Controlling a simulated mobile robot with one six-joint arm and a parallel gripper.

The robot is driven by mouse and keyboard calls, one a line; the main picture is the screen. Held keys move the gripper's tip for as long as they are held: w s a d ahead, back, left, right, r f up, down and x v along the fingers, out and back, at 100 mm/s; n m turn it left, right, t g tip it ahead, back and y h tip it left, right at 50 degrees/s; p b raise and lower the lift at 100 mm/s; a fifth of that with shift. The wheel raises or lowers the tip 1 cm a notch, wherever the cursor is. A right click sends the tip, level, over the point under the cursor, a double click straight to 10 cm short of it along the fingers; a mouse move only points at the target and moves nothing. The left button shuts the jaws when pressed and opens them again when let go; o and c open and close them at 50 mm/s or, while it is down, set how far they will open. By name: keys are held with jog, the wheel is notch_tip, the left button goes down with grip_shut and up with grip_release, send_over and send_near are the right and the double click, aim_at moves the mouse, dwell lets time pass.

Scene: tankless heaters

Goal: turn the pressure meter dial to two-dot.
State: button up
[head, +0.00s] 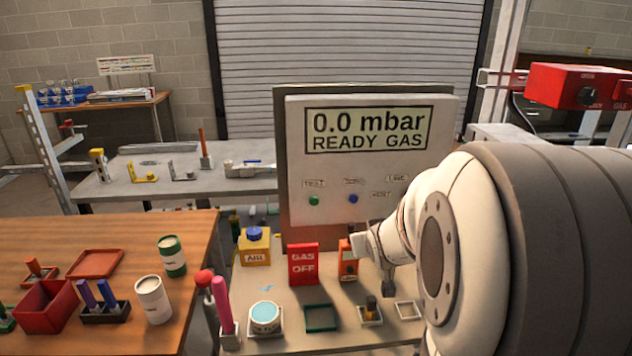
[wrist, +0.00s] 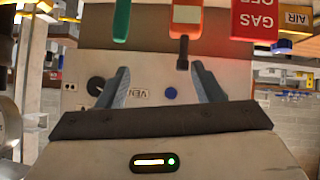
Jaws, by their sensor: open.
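The pressure meter (head: 372,160) stands on the low bench in the head view, its screen reading "0.0 mbar READY GAS". A green button and a blue button show on its face. The wrist view is upside down and shows the meter's light face (wrist: 150,70) with a black dial (wrist: 96,86) at left and a blue button (wrist: 171,92). My gripper (wrist: 162,78) is open and empty in front of this face. Its left finger is beside the dial, overlapping its edge in the picture. I cannot read the dial's setting. My arm hides the dial in the head view.
A red GAS OFF block (head: 303,264), a yellow AIR box (head: 254,247) and an orange device (head: 348,262) stand before the meter. A wooden table (head: 120,312) with cans and trays is at left. A grey bench (head: 130,192) stands behind.

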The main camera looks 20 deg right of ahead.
jog(key=w+d+t+p, duration=0.1)
jog(key=w+d+t, duration=0.1)
jog(key=d+t, duration=0.95)
jog(key=w+d+g+p, duration=0.1)
jog(key=w+d+g, duration=0.2)
jog(key=w+d, duration=0.2)
jog(key=shift+w+d+r+g+p, duration=0.2)
jog(key=shift+w+r+g+p, duration=0.2)
jog(key=shift+w, duration=0.65)
jog(key=shift+c, duration=0.4)
jog(key=c, duration=0.9)
